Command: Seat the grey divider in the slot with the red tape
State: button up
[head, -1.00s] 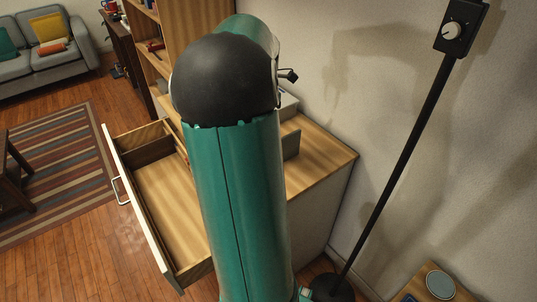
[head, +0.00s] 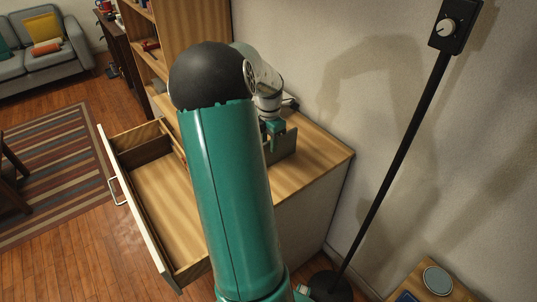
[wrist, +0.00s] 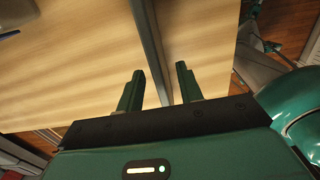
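The grey divider (head: 288,146) stands on edge on the wooden cabinet top, partly hidden by my arm and gripper. My gripper (head: 273,129) is over it. In the wrist view the divider (wrist: 148,35) is a narrow grey strip running down between the fingers of my gripper (wrist: 161,72). The fingers are open, with a gap on each side of the strip. The open drawer (head: 168,205) has a light wood floor and a dark partition (head: 147,151) near its far end. I see no red tape; my arm hides part of the drawer.
The cabinet top (head: 315,158) is clear to the right of the divider, up to the wall. A black lamp pole (head: 403,165) stands at the right. A small table (head: 420,285) is at the lower right. A bookshelf (head: 195,45) stands behind.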

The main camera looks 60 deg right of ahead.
aim_at(269, 166)
notch_tip(269, 166, down, 4)
jog(key=shift+r, duration=0.25)
grip_shut()
jog(key=shift+r, duration=0.1)
jog(key=shift+w+r, duration=0.1)
jog(key=shift+r, duration=0.3)
notch_tip(269, 166, up, 2)
jog(key=shift+r, duration=0.1)
jog(key=s+a+r, duration=0.5)
jog(key=a+r, duration=0.4)
jog(key=a, duration=0.4)
jog(key=shift+r, duration=0.4)
